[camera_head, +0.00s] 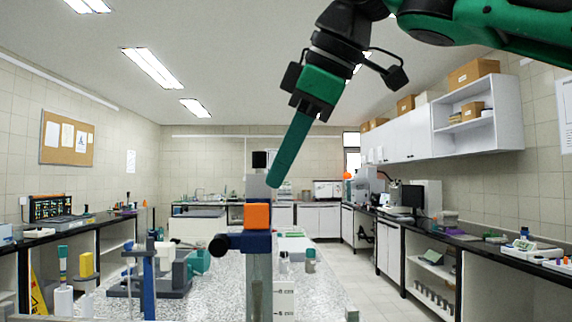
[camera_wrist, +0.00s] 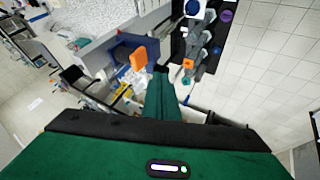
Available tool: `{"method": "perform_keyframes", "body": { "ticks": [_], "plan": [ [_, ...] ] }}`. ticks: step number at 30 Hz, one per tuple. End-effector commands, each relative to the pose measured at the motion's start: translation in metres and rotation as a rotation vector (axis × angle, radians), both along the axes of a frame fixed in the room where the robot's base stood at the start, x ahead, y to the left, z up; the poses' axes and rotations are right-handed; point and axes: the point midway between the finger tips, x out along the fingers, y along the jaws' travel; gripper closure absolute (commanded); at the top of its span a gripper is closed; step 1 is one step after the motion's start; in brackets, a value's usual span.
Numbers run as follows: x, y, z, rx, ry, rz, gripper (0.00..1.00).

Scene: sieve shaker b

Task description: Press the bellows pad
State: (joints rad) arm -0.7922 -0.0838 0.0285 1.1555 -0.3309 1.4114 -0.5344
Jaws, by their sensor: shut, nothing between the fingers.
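My gripper (camera_head: 277,180) is shut and empty, its green fingers pointing down and slightly left. In the head view its tip appears just above and right of an orange block (camera_head: 257,216). The block sits on a dark blue holder (camera_head: 250,242) on a grey upright post. In the wrist view the gripper tip (camera_wrist: 161,72) is beside the orange block (camera_wrist: 138,59), with the blue holder (camera_wrist: 121,47) next to it. They look apart, but the depth gap is hard to judge. I cannot tell for sure whether the orange block is the bellows pad.
A grey speckled worktop (camera_head: 215,290) carries a dark blue and grey device (camera_head: 165,272) left of the post. A yellow block (camera_head: 86,264) stands further left. Counters line both side walls, and open tiled floor (camera_head: 345,258) lies to the right.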

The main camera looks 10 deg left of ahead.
Motion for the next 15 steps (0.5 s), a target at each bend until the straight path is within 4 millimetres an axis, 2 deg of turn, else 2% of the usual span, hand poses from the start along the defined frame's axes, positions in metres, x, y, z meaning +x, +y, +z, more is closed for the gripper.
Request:
{"method": "perform_keyframes", "body": {
  "ticks": [6, 15],
  "plan": [
    [0.007, 0.011, -0.023, -0.003, 0.0, -0.001, 1.0],
    [0.027, 0.038, -0.066, -0.002, -0.001, 0.001, 1.0]
  ]
}}
